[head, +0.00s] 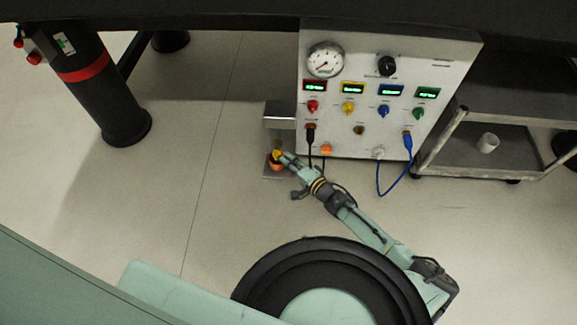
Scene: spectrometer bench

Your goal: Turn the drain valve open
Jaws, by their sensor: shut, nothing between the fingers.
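A small orange and yellow fitting (276,164), which looks like the drain valve, sits low on a grey metal stand just left of the control panel. My gripper (284,157) is at the fitting's upper right, with its tip touching it or very close. The gripper looks shut with nothing held. The tip partly covers the fitting, and the angle of its handle is too small to make out.
A white control panel (378,60) with a gauge, coloured knobs and cables stands behind my gripper. A blue cable (381,190) hangs down to the floor at the right. A dark cart (465,155) with a white cup (488,142) stands further right.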

